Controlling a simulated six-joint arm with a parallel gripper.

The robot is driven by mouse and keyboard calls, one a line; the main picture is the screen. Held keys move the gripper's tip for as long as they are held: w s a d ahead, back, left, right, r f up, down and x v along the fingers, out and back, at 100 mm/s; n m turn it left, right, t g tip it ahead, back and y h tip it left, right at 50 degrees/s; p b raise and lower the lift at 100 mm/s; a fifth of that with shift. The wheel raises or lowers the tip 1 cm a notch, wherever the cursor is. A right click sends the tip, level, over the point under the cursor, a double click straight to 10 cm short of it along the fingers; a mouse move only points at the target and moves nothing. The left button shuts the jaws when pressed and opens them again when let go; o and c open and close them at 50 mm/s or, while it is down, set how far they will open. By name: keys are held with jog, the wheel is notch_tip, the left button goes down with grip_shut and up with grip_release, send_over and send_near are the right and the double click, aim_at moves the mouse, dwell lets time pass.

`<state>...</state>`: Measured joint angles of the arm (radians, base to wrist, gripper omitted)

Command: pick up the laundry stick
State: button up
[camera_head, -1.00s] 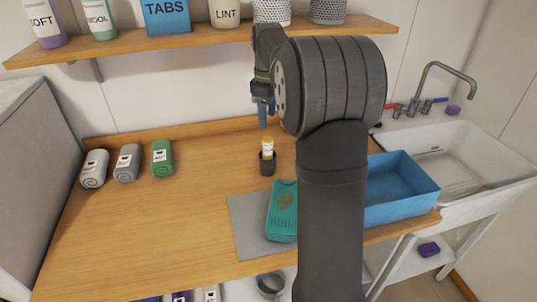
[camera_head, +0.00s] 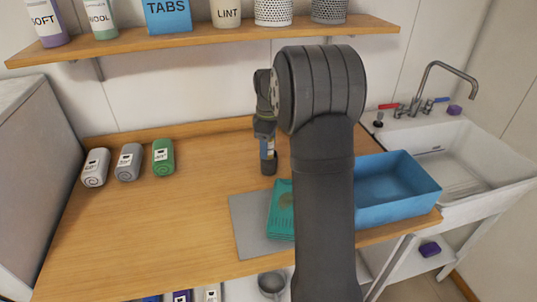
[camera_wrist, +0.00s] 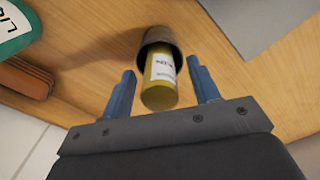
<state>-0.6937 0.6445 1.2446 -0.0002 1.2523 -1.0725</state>
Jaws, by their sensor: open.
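The laundry stick (camera_wrist: 160,86) is a yellow cylinder with a white label, standing in a dark round cup (camera_wrist: 159,40) on the wooden counter. In the wrist view it lies between the two blue fingers of my gripper (camera_wrist: 162,70), which is open, with a gap visible on both sides. In the head view my gripper (camera_head: 267,148) points down right over the cup (camera_head: 268,168), and its fingers mostly hide the stick.
A teal folded stack (camera_head: 281,215) lies on a grey mat (camera_head: 246,232) near the cup. A blue bin (camera_head: 400,190) stands to the right. Rolled towels, one green (camera_head: 163,157), sit at left. A shelf (camera_head: 210,40) runs above.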

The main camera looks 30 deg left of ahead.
jog(key=c, duration=1.1)
